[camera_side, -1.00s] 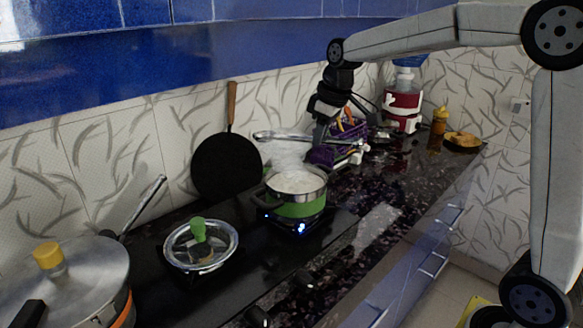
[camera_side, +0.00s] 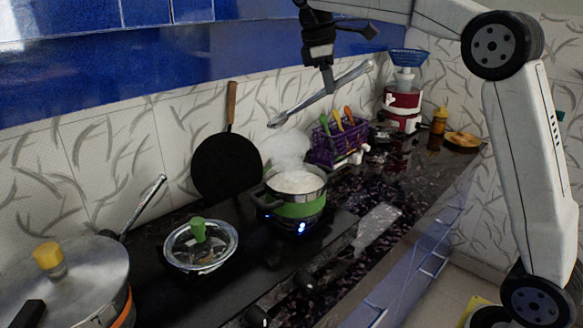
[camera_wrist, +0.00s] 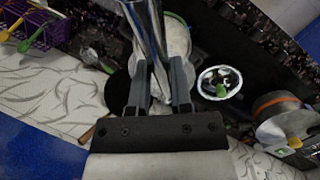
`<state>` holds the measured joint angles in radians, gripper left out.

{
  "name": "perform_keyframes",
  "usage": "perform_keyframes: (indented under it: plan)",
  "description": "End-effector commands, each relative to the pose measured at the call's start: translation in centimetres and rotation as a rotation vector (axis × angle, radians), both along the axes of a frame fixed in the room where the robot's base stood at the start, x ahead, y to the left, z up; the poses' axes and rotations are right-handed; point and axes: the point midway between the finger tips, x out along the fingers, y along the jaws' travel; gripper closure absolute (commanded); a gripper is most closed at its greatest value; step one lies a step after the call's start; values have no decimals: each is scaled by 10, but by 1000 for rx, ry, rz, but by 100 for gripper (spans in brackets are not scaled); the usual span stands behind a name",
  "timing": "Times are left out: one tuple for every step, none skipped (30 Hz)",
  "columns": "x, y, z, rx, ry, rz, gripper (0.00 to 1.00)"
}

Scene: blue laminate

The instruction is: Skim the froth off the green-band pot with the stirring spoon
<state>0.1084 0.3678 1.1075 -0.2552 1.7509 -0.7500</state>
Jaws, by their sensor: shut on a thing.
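The green-band pot (camera_side: 298,209) stands on the lit burner, and white froth (camera_side: 298,181) fills its top. Pale steam rises behind it. My gripper (camera_side: 328,88) is shut on the stirring spoon (camera_side: 345,78), a long shiny metal spoon. The spoon is held in the air, well above the pot and apart from it, tilted with its lower end toward the left. In the wrist view the spoon (camera_wrist: 148,35) runs between both fingers of my gripper (camera_wrist: 159,88) and hides part of the pot, whose froth (camera_wrist: 178,38) shows beside it.
A glass-lidded pan (camera_side: 200,246) with a green knob sits left of the pot. A large lidded pot (camera_side: 65,275) is at the front left. A black pan (camera_side: 226,168) leans on the wall. A purple utensil basket (camera_side: 335,143) stands behind right. The counter front right is mostly clear.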

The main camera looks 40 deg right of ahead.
Motion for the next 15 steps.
perform_keyframes:
  plan:
    - [2,-4,-2,-38,36,45,100]
    - [2,-7,-2,-62,56,71,100]
    - [3,-10,-3,-94,84,106,100]
    - [3,-13,-2,-119,101,128,100]
    - [4,-15,-2,-143,119,151,100]
    - [5,-18,-1,-173,140,177,100]
    - [6,-20,0,-195,154,192,100]
    - [6,-21,1,-216,169,207,100]
    - [7,-23,3,-241,186,224,100]
    - [8,-24,4,-259,198,236,100]
    - [8,-25,5,-275,207,245,100]
    - [9,-26,7,-296,220,257,100]
    - [10,-27,8,-310,228,263,100]
    - [10,-27,10,-324,236,267,100]
    - [11,-28,12,-341,247,275,100]
